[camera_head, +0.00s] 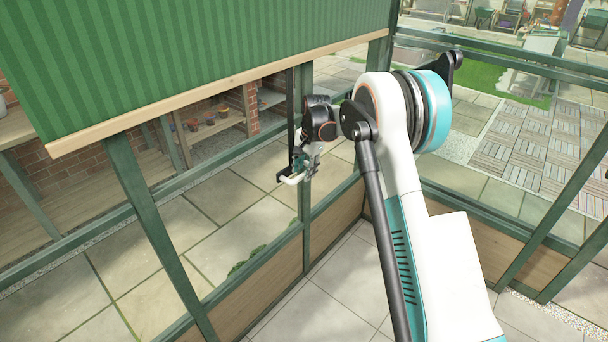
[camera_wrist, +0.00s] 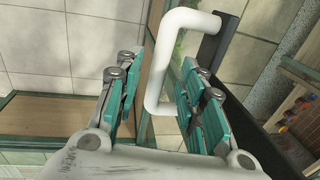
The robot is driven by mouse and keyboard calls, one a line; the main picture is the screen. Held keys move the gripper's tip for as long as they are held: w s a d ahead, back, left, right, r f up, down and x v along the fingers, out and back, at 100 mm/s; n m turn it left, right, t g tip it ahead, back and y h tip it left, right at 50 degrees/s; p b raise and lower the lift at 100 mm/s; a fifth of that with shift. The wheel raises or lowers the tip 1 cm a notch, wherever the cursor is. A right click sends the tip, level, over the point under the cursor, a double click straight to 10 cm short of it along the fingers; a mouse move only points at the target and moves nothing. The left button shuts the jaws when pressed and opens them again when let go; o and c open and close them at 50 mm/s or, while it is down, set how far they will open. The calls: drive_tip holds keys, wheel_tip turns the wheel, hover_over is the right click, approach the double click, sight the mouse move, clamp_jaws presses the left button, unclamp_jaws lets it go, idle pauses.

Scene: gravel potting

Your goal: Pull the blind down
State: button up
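The green ribbed blind (camera_head: 200,55) hangs over the upper part of the glazed wall in the head view. A pale wooden bar (camera_head: 215,88) runs along its lower edge. Below the bar, a white bracket-shaped handle (camera_head: 291,179) shows at my gripper (camera_head: 304,163). In the wrist view, the handle (camera_wrist: 157,88) is joined to a dark bar and passes between the teal finger pads of my gripper (camera_wrist: 158,64). The fingers are open, with gaps beside the handle, which looks closer to the right finger. I cannot tell whether they touch it.
Green window posts (camera_head: 307,150) and low wooden panels (camera_head: 335,225) stand close around my arm. Behind the glass are a wooden shelf with pots (camera_head: 208,120) and a paved floor (camera_head: 200,240). A dark upright rail (camera_head: 291,105) stands beside my gripper.

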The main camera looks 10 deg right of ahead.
drive_tip(key=shift+w+f, duration=0.1)
drive_tip(key=shift+f, duration=0.45)
clamp_jaws()
wheel_tip(320, 180, down, 18)
drive_tip(key=b, duration=0.5)
drive_tip(key=shift+f, duration=0.15)
